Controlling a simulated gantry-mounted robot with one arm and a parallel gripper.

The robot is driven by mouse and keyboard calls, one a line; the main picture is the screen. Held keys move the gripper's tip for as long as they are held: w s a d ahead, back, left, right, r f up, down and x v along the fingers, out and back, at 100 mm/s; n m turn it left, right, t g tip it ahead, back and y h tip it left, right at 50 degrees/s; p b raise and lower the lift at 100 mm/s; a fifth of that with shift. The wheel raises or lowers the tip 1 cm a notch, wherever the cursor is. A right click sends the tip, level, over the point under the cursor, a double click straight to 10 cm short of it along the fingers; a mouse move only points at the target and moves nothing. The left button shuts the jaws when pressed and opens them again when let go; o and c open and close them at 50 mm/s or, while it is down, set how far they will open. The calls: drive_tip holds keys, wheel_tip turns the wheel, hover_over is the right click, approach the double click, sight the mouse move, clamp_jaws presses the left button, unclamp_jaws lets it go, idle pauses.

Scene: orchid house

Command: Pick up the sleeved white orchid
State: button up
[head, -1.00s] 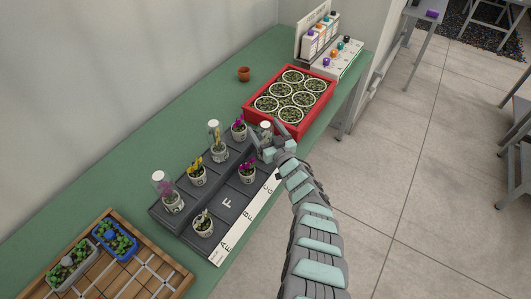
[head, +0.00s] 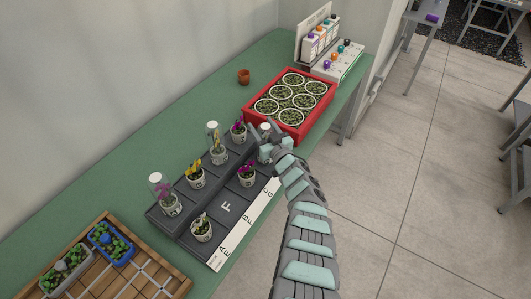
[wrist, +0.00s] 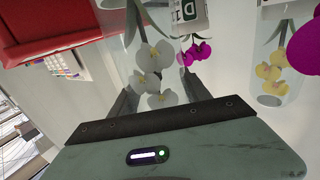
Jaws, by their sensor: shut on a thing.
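The white orchid (wrist: 154,72) hangs in its clear sleeve between my fingers in the wrist view, with several white, yellow-centred blooms. My gripper (wrist: 158,92) is shut on the sleeved orchid, a dark finger on either side. In the head view my gripper (head: 267,136) is at the far right end of the dark stepped rack (head: 185,238). There a small pale part of the sleeved orchid (head: 265,127) shows between the fingers; the rest is hidden. I cannot tell whether its pot is clear of the rack.
Close by stand a magenta orchid (head: 239,128), a sleeved yellow orchid (head: 217,143) and a purple orchid (head: 247,174). A red tray (head: 262,121) of round pots lies just beyond my gripper. Green bench (head: 190,110) is clear behind the rack.

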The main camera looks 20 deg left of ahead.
clamp_jaws()
drive_tip(key=shift+r, duration=0.15)
idle(0.4)
